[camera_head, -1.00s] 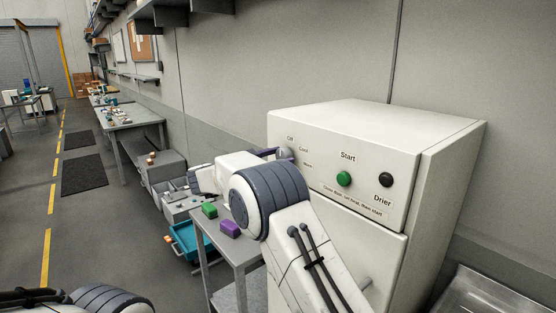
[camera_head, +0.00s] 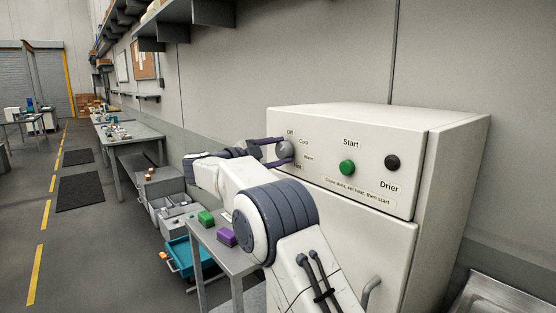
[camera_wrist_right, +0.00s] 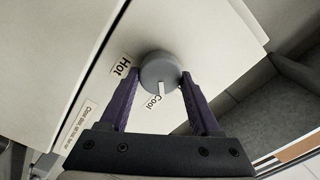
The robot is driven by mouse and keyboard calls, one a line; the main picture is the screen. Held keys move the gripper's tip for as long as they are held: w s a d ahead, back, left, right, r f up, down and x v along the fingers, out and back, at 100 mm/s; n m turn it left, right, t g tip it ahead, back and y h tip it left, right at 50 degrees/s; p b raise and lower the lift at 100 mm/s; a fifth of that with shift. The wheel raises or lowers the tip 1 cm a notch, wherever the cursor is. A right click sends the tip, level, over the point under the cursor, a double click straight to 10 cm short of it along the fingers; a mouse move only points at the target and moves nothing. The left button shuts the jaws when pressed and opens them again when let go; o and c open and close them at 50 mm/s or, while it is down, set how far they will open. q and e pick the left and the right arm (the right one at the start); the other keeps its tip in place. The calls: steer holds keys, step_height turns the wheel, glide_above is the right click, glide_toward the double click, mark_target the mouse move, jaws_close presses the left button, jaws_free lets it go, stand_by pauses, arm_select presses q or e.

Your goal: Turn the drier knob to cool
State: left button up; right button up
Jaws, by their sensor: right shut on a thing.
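The drier (camera_head: 340,215) is a white cabinet with a grey round heat knob (camera_head: 287,148) at the left of its front panel. The labels Off, Cool, Warm and Hot run down beside the knob. My right gripper (camera_head: 280,151) has its purple fingers on either side of the knob and is shut on it. In the right wrist view the knob (camera_wrist_right: 160,69) sits between the fingertips, and its white pointer mark faces the Cool label (camera_wrist_right: 154,102). The Hot label (camera_wrist_right: 120,66) is left of the knob there. My left gripper is not in view.
A green start button (camera_head: 347,167) and a black button (camera_head: 392,162) are right of the knob. A small grey table (camera_head: 212,247) with a green block (camera_head: 206,217) and a purple block (camera_head: 227,237) stands left of the drier, beside my right arm.

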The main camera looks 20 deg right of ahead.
steer(key=shift+f+m+b, duration=0.1)
steer(key=shift+m+b, duration=0.2)
steer(key=shift+m, duration=0.1)
steer(key=o, duration=1.4)
steer(key=b+v, duration=0.2)
steer(key=v, duration=0.8)
steer(key=shift+s+a, duration=0.15)
steer(key=shift+a, duration=0.15)
